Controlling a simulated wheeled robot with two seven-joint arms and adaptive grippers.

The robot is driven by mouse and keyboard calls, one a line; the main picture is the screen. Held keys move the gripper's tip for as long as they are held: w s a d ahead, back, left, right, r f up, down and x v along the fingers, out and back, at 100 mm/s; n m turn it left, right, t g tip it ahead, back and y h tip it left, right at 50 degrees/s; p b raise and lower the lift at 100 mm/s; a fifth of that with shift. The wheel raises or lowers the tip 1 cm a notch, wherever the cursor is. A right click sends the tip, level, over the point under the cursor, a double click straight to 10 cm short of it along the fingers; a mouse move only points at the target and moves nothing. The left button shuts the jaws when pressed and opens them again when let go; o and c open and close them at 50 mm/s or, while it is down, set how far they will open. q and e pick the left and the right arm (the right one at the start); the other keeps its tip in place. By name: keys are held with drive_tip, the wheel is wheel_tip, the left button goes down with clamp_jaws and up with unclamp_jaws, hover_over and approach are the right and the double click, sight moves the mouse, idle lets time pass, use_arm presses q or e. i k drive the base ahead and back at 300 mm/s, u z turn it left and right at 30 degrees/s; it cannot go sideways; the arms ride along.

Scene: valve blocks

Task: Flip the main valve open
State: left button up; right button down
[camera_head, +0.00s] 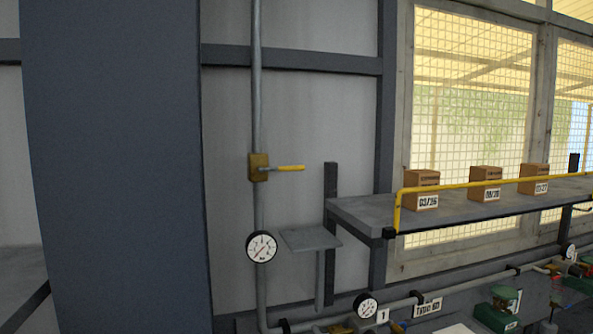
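The main valve is most likely the brass valve body (259,167) on the vertical grey pipe (257,100), left of the picture's middle. Its yellow lever (288,168) points right, roughly level and across the pipe. Neither of my grippers shows in the head view, so nothing is seen touching the lever.
A round gauge (261,247) sits on the pipe below the valve, beside a small grey plate (311,240). A shelf (360,212) with a yellow rail (480,186) and cardboard boxes (485,184) is at right. A dark column (115,165) stands left. Pipes and green-based valves (497,318) are low right.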

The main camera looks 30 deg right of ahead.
sight(287, 168)
drive_tip(key=k, duration=0.5)
drive_tip(key=u, duration=1.05)
drive_tip(key=i, duration=1)
drive_tip(key=z, duration=2.25)
